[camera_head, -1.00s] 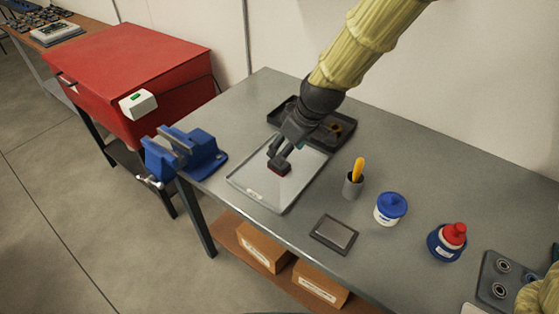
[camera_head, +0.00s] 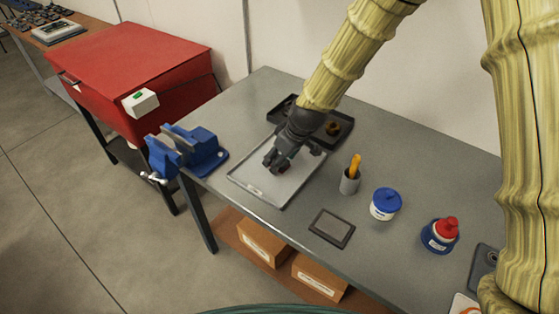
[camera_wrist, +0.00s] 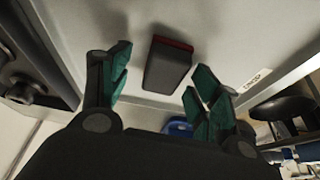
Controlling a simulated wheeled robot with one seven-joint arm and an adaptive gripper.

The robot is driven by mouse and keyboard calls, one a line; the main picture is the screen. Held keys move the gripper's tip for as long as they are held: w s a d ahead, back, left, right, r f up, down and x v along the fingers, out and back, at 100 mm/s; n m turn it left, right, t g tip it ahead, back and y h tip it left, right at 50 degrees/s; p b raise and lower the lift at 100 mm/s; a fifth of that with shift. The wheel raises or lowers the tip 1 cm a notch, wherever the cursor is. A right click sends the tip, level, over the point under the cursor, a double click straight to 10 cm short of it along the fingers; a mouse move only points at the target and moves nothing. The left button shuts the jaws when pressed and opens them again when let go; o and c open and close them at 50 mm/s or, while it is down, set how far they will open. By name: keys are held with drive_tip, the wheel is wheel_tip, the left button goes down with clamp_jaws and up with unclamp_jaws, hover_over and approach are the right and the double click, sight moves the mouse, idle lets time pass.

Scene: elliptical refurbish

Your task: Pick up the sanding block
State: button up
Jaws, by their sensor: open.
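The sanding block, a dark grey block with a red layer along one edge (camera_wrist: 168,66), lies on a light grey tray (camera_head: 252,188). In the wrist view it sits between and just beyond my gripper's two fingers (camera_wrist: 160,80), with gaps showing on both sides. In the head view my gripper (camera_head: 276,164) is low over the tray and hides most of the block; only a small dark reddish bit shows beside the fingers. My gripper is open and holds nothing.
A black tray (camera_head: 284,112) lies behind the light tray. A blue vise (camera_head: 205,152) is at the table's left edge. A cup with a yellow handle (camera_head: 349,182), a blue-lidded jar (camera_head: 386,204), a red-topped bottle (camera_head: 441,236) and a dark-framed plate (camera_head: 332,228) stand to the right.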

drive_tip(key=shift+s+r, duration=0.2)
drive_tip(key=shift+s, duration=0.1)
drive_tip(key=shift+w+f, duration=0.15)
drive_tip(key=c, duration=1.1)
drive_tip(key=shift+r, duration=0.2)
